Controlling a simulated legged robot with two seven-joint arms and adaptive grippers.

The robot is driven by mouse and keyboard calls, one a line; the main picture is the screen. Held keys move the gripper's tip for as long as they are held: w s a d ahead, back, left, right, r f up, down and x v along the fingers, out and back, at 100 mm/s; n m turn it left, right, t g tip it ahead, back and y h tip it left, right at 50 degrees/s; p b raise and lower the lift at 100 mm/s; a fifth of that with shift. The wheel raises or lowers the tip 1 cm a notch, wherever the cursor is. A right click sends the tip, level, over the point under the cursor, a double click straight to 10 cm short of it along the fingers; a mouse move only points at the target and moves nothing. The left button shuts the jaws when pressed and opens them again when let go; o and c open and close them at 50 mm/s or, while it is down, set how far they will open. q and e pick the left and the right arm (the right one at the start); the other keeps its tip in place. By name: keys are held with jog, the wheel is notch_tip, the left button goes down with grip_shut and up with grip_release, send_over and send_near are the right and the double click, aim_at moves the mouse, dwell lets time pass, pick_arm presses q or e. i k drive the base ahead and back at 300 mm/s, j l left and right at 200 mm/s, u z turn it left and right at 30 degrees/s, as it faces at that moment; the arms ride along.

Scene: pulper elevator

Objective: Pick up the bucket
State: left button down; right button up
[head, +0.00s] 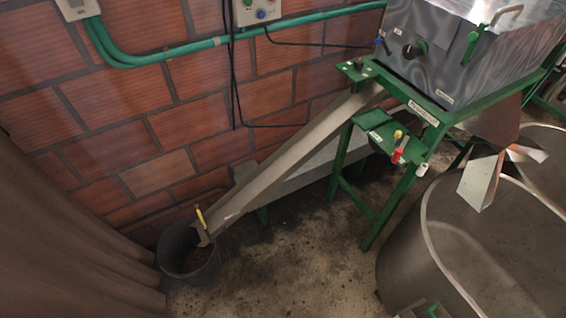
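The bucket (188,257) is dark grey and stands upright on the floor at the lower left. It has dark brown contents inside. The lower end of a sloping metal chute (290,157) reaches over its rim, and a small yellow handle (202,217) stands up at that end. I cannot make out a bucket handle. Neither of my grippers shows in the head view.
A brick wall (150,130) is behind the bucket, and a brown curtain (70,245) hangs close on its left. A green-framed machine (455,50) stands at the upper right. A large metal tank (400,250) is at the right. The concrete floor (290,275) between is clear.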

aim_at(178, 255)
jog(key=u, duration=1.4)
jog(key=i+l, duration=0.15)
jog(key=i, duration=0.1)
